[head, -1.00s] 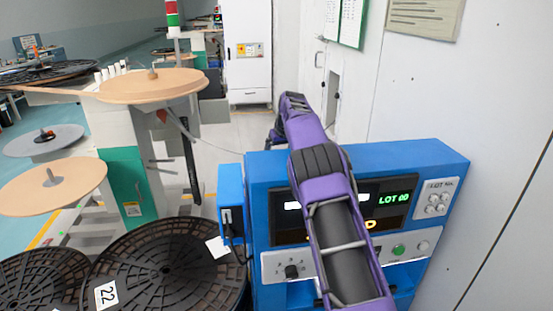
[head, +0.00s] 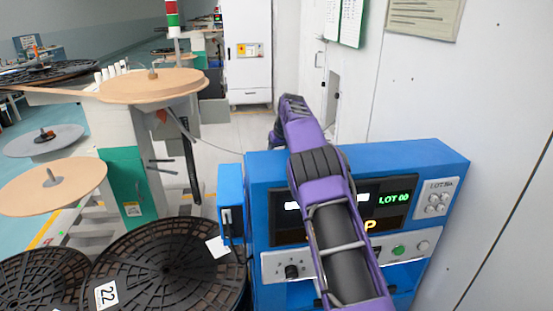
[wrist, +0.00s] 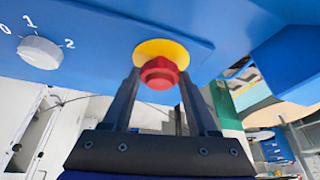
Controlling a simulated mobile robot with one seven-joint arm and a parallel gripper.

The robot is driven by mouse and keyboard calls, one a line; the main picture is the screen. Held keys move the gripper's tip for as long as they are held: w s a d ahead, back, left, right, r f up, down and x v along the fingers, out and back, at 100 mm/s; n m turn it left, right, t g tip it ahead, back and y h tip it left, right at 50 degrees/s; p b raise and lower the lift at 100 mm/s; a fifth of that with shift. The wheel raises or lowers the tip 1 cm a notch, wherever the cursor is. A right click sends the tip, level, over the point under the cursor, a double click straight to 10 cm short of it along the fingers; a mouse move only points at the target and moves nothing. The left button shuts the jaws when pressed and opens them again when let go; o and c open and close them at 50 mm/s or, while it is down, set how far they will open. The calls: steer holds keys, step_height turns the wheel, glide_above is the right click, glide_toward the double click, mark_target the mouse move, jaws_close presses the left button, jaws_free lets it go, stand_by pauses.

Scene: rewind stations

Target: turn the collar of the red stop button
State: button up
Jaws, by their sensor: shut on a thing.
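The red stop button (wrist: 159,72) shows in the wrist view on a round yellow plate (wrist: 150,47), set on a blue panel. My gripper (wrist: 160,80) has one dark finger on each side of the button, shut on its red collar. The exact contact at the fingertips is partly hidden. In the head view my purple arm reaches over the blue machine (head: 405,154), and the button and gripper are hidden there.
A white selector knob (wrist: 41,52) marked 0 and 2 is left of the button in the wrist view. In the head view, black reels (head: 160,265) stand left of the machine, and a white wall (head: 500,130) is close on the right.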

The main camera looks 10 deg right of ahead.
steer(key=shift+r, duration=0.1)
steer(key=shift+a+r+m+h+p, duration=0.2)
steer(key=shift+m+h+p, duration=0.4)
steer(key=shift+m+p, duration=0.4)
steer(key=shift+f+m+h+p, duration=0.1)
steer(key=shift+m+h+p, duration=0.3)
steer(key=shift+m+p, duration=0.35)
steer(key=shift+a+f+m+h+p, duration=0.1)
steer(key=shift+f+m+h+p, duration=0.1)
steer(key=shift+m+h+p, duration=0.45)
steer(key=shift+m+b, duration=0.3)
steer(key=shift+m, duration=0.7)
steer(key=shift+h, duration=0.25)
steer(key=o, duration=1.4)
